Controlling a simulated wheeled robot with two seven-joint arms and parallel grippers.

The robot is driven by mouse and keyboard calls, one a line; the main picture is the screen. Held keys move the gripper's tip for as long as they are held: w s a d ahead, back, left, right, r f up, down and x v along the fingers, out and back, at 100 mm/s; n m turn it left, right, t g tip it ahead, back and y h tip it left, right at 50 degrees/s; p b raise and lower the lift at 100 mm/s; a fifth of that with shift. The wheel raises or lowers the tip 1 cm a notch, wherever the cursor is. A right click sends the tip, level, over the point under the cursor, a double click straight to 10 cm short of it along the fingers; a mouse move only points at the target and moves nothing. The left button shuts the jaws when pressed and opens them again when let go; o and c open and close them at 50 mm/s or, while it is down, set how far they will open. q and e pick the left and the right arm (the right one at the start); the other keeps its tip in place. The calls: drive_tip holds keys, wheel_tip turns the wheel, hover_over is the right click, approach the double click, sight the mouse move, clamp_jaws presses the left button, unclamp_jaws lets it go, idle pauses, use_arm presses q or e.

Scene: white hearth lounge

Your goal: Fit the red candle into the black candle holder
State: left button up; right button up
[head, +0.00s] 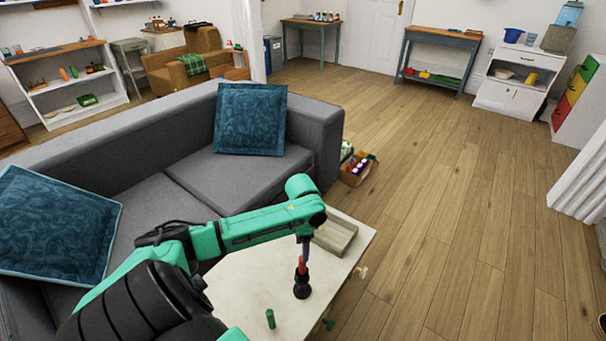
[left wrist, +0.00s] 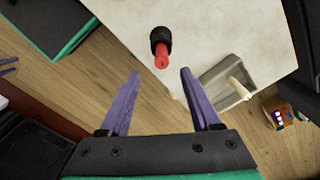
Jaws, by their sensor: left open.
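The red candle (head: 301,266) stands upright in the black candle holder (head: 301,289) on the pale table. In the left wrist view the red candle (left wrist: 162,60) projects from the mouth of the black holder (left wrist: 160,36). My left gripper (head: 305,250) points down close to the candle's top in the head view. In the left wrist view the left gripper (left wrist: 157,72) is open, with nothing between its purple fingers. The candle lies just beyond the fingertips there, apart from both. The candle's lower end is hidden inside the holder.
A shallow grey tray (head: 337,233) lies on the pale table (head: 240,285), behind the holder. A green cylinder (head: 270,319) stands nearer the front. A grey sofa (head: 160,195) borders the table on the left. Open wooden floor (head: 450,220) lies to the right.

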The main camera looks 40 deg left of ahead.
sight(302, 264)
use_arm(q)
drive_tip(key=f, duration=0.4)
drive_tip(key=shift+d+f, duration=0.1)
drive_tip(key=shift+d, duration=0.1)
drive_tip(key=f, duration=0.2)
drive_tip(key=f+b, duration=0.1)
drive_tip(key=f, duration=0.2)
drive_tip(key=shift+w+a+f, duration=0.1)
drive_tip(key=shift+a+f, duration=0.15)
drive_tip(key=shift+f, duration=0.15)
drive_tip(key=shift+w+f, duration=0.1)
drive_tip(key=shift+f, duration=0.2)
use_arm(e)
drive_tip(key=shift+s+f, duration=0.55)
drive_tip(key=shift+f, duration=0.3)
use_arm(q)
drive_tip(key=c, duration=0.9)
clamp_jaws()
use_arm(e)
drive_tip(key=shift+d, duration=0.3)
